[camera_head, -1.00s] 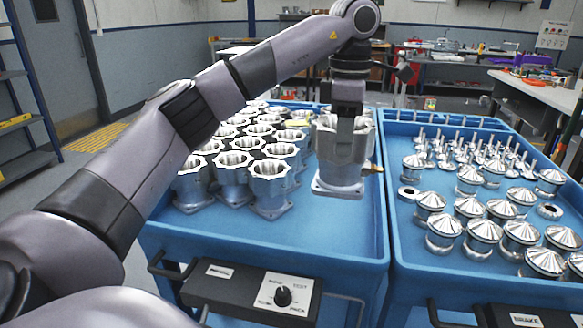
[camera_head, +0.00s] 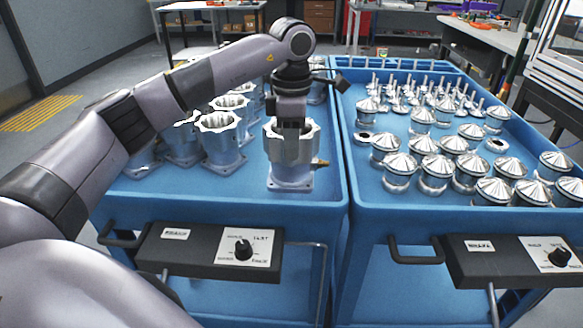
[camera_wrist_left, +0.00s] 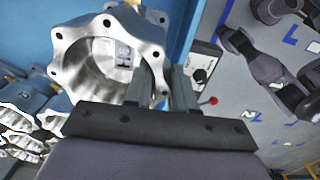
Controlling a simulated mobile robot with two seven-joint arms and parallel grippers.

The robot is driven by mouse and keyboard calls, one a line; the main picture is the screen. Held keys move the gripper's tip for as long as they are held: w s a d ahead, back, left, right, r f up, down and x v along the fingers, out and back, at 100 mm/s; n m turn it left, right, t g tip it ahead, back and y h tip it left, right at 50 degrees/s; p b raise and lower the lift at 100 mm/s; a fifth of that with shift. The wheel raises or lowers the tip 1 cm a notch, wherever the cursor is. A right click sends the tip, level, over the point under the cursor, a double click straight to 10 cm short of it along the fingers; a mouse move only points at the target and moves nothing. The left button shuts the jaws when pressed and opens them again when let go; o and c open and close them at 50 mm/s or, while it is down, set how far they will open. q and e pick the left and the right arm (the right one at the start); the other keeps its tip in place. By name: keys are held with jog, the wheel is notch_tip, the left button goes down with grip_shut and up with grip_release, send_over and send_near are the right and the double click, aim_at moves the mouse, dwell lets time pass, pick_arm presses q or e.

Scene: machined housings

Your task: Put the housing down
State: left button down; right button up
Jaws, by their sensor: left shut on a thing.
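My left gripper (camera_head: 291,126) is above the left blue cart, shut on the wall of a silver housing (camera_head: 290,164). The housing is upright, with a scalloped open top and a square flanged base. Its base is at or very close to the cart's blue top (camera_head: 240,195); I cannot tell whether it touches. In the left wrist view, the gripper fingers (camera_wrist_left: 163,88) straddle the rim of the same housing (camera_wrist_left: 75,50), and its hollow inside shows. My right gripper is not in view.
Several similar housings (camera_head: 222,145) stand to the left of the held one, partly hidden by my arm. The right blue cart (camera_head: 385,215) carries several cone-topped metal parts (camera_head: 433,172) and thin-stemmed ones. The left cart's front right area is clear around the held housing.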

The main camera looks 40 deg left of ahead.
aim_at(292, 164)
pick_arm(q)
jog(key=shift+f, duration=2.85)
jog(key=c, duration=0.9)
grip_release()
jog(key=shift+f, duration=0.1)
jog(key=shift+c, duration=0.2)
